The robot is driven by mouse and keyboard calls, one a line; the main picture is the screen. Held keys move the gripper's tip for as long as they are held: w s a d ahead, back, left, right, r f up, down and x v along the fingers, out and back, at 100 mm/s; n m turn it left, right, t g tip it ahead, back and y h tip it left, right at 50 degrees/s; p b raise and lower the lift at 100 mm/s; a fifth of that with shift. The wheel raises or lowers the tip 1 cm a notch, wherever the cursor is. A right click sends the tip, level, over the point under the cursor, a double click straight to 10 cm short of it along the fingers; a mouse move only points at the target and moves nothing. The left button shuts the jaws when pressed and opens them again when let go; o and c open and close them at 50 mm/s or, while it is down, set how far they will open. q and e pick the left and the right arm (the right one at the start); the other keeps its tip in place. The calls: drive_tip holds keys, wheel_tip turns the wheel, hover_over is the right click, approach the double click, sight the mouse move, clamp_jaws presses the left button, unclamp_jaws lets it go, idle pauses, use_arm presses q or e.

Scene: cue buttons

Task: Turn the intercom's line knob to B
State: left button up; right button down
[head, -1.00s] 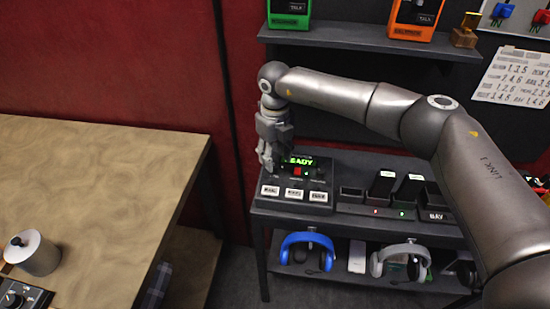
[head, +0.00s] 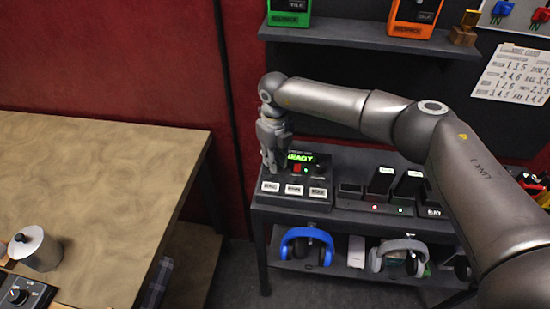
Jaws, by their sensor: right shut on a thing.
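The intercom (head: 318,171) is a dark sloped box at the left end of the shelf unit's top, with a green lit READY display (head: 302,157), a small red button and a row of white labelled keys. My right gripper (head: 270,166) reaches down onto its left part, left of the display. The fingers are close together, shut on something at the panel. The line knob itself is not visible; it seems hidden behind the fingers, and its setting cannot be read. My left gripper is out of view.
A charging dock (head: 379,207) with upright dark handsets stands right of the intercom. An upper shelf (head: 350,37) holds green and orange boxes. A wooden table (head: 95,190) at left bears a metal canister (head: 36,250) and a knob box (head: 20,293).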

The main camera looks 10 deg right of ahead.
drive_tip(key=shift+m, duration=0.3)
drive_tip(key=shift+f+m+b, duration=0.1)
drive_tip(key=shift+m+b, duration=0.55)
drive_tip(key=shift+m, duration=0.25)
drive_tip(key=m+b, duration=0.1)
drive_tip(key=m, duration=0.2)
drive_tip(key=m+b, duration=0.1)
drive_tip(key=m, duration=0.2)
drive_tip(key=shift+m+b, duration=0.3)
drive_tip(key=shift+m, duration=0.1)
drive_tip(key=shift+m+b, duration=0.4)
drive_tip(key=shift+m, duration=1)
drive_tip(key=c, duration=1.3)
unclamp_jaws()
